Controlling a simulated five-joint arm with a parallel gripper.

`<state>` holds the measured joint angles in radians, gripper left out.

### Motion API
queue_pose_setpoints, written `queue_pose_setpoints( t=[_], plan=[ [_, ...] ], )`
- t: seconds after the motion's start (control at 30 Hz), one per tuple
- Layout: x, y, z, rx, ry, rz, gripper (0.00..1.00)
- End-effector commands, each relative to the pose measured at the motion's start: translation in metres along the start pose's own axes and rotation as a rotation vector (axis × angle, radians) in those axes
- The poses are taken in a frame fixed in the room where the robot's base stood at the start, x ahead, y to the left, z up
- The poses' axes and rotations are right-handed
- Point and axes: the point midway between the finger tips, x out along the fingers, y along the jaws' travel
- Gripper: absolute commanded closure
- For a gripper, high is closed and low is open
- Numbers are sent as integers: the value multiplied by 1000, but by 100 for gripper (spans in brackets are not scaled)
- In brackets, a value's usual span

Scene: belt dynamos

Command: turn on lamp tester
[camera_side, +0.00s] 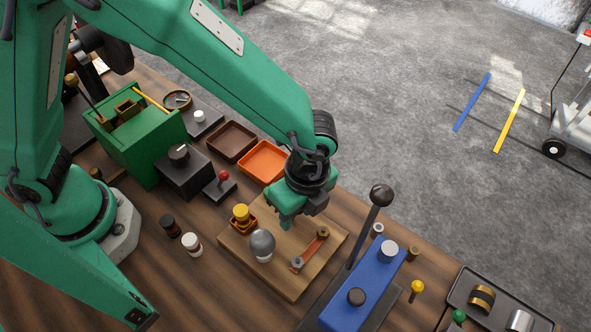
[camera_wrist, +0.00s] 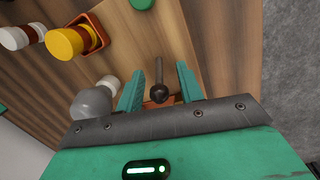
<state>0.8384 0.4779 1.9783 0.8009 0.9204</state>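The lamp tester is a wooden board (camera_side: 247,262) with a grey bulb (camera_side: 262,245) and a copper-coloured bar (camera_side: 310,250) on it. A yellow knob (camera_side: 241,213) on an orange base is at its left edge. My gripper (camera_side: 285,220) is low over the board's far side, pointing down. In the wrist view its fingers (camera_wrist: 160,80) are apart, with a dark ball-tipped lever (camera_wrist: 158,70) showing between them; gaps show on both sides. The lever is hidden by my gripper in the side view. The bulb (camera_wrist: 92,104) is just left of the fingers, the yellow knob (camera_wrist: 66,43) farther up left.
A blue unit (camera_side: 362,290) with a tall black lever stands right of the board. An orange tray (camera_side: 264,162), a brown tray (camera_side: 231,141) and a red-knobbed joystick (camera_side: 222,183) are behind and left. Small jars (camera_side: 191,243) stand left. The far table edge borders open floor.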

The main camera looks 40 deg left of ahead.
Motion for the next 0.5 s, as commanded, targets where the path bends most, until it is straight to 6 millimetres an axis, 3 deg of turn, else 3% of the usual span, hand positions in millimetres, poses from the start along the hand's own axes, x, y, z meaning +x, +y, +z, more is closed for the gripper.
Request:
queue_pose_setpoints(
  t=[0.27, 0.5],
  plan=[
    [-10, 0, 0, 0, 1, -1, 63],
    [-38, -1, 0, 0, 2, -3, 63]
  ],
)
